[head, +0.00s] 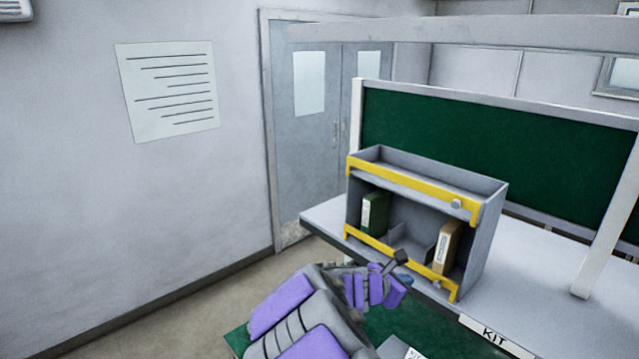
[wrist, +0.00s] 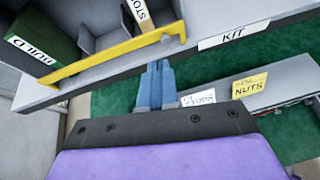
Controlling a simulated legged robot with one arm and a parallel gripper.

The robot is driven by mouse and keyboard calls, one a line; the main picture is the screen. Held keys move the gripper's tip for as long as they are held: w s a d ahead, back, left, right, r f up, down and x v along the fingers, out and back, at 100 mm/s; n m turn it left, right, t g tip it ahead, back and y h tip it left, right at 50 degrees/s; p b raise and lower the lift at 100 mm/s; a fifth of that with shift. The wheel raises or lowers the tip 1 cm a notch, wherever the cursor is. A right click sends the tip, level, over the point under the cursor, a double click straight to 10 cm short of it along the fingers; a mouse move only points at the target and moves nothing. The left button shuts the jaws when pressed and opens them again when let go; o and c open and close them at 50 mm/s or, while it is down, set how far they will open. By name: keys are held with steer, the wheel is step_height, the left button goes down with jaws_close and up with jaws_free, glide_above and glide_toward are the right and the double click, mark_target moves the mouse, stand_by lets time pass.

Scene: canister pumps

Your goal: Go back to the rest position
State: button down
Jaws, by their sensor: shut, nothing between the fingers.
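My gripper (wrist: 156,84) shows in the wrist view as two blue-grey fingers pressed together, shut and empty. In the wrist view its tips appear just below the yellow bar and the table edge, over the green floor. In the head view my arm reaches up from the bottom middle, and the gripper end (head: 402,258) appears in front of the grey shelf unit (head: 489,240). From these views I cannot tell whether it touches the shelf.
The shelf has yellow bars (head: 410,187) and holds a green binder (head: 374,213) and a tan binder (head: 447,247). It stands on a grey table (head: 540,290) labelled KIT (wrist: 234,35). Lower down are labels, one reading NUTS (wrist: 249,86). Open floor (head: 170,300) lies left.

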steer(key=s+d+f+m+g+y+b, duration=0.1)
steer(key=s+d+f+m+g+b, duration=0.3)
steer(key=s+m, duration=0.6)
steer(key=s+d+f+m+g+y+b, duration=0.1)
steer(key=s+f+m+g+y+b, duration=0.3)
steer(key=s, duration=0.9)
steer(key=s+a+f+m+y+b, duration=0.3)
steer(key=s+a+f+b, duration=0.3)
steer(key=s, duration=0.3)
steer(key=s+a+f+m+g+y+b, duration=0.1)
steer(key=s+a+f+m+y+b, duration=0.1)
steer(key=s+a+f+m+b, duration=0.4)
steer(key=s+a+f, duration=0.1)
steer(key=s+a, duration=0.2)
steer(key=s, duration=0.1)
steer(key=shift+s+f+y, duration=0.15)
steer(key=shift+f+y, duration=0.2)
steer(key=shift+y, duration=0.05)
